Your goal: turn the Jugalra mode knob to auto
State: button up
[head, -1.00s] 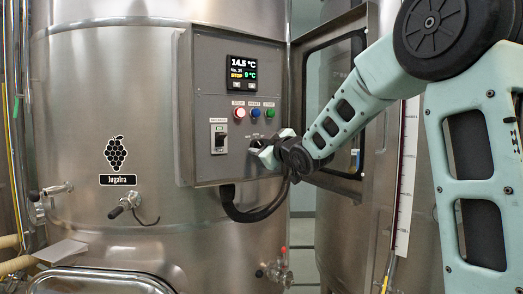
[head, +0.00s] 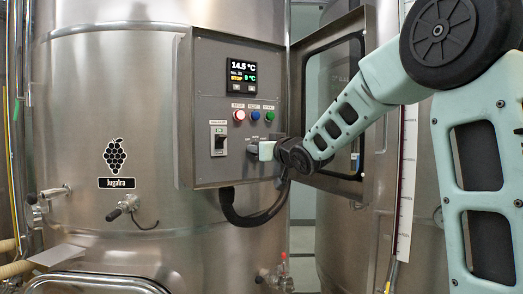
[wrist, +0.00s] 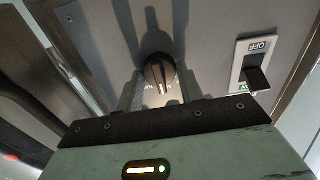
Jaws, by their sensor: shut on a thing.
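The Jugalra vat (head: 70,120) carries a grape logo and the name Jugalra (head: 116,183). Its grey control panel (head: 208,95) is open on the front. The dark mode knob (wrist: 160,73) shows between my gripper's two fingers in the wrist view, with a pale pointer line; small labels beside it are too blurred to read. My gripper (wrist: 160,88) is shut on the knob. In the head view my gripper (head: 256,149) is at the panel's lower right and covers most of the knob.
A breaker switch (head: 219,140) sits left of the knob; it also shows in the wrist view (wrist: 256,75). The open panel door (head: 326,100) stands close on the right.

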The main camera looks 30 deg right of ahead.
dwell(0.4)
jog(key=o, duration=1)
jog(key=shift+s, duration=0.1)
jog(key=s+p, duration=0.1)
jog(key=s, duration=0.4)
jog(key=s+p, duration=0.2)
jog(key=s, duration=0.4)
jog(key=s+p, duration=0.1)
jog(key=s, duration=0.5)
jog(key=shift+s+a, duration=0.1)
jog(key=shift+a, duration=0.2)
jog(key=shift+f, duration=0.1)
